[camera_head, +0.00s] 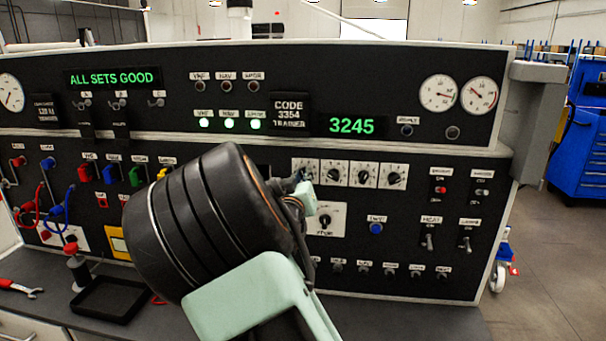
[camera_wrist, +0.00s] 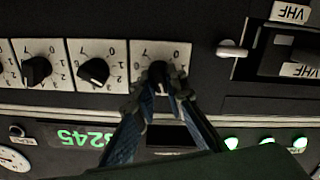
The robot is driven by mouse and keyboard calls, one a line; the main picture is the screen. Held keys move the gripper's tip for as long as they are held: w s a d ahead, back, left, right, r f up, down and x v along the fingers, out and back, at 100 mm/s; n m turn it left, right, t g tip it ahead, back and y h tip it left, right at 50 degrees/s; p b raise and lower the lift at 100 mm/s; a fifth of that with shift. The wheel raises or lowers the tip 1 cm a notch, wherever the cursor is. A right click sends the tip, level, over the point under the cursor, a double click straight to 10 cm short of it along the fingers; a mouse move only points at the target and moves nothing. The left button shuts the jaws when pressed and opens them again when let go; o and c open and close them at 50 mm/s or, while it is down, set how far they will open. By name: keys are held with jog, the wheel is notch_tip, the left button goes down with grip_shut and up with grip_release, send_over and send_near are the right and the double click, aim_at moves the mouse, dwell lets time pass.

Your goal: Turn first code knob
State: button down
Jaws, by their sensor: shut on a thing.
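A row of black code knobs on white dial plates runs across the panel. The leftmost one in the head view, the first code knob, is mostly covered there by my gripper (camera_head: 304,182). In the upside-down wrist view, the first code knob (camera_wrist: 158,71) is at the right end of the row, and my gripper (camera_wrist: 157,84) is closed on it with a finger on each side. The other code knobs (camera_head: 332,174) stand free to the right. The green display (camera_head: 352,125) reads 3245. A label (camera_head: 290,110) reads CODE 3354 TRAINER.
Below the row is a larger knob (camera_head: 325,219) on a white plate. A blue button (camera_head: 376,228) and several toggle switches (camera_head: 428,242) sit to the right. A status display (camera_head: 114,78) reads ALL SETS GOOD. A black tray (camera_head: 110,299) lies on the bench at left.

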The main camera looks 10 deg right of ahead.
jog(key=shift+f, duration=0.1)
dwell(0.4)
jog(key=c, duration=2)
grip_release()
jog(key=shift+o, duration=0.2)
jog(key=v, duration=1.2)
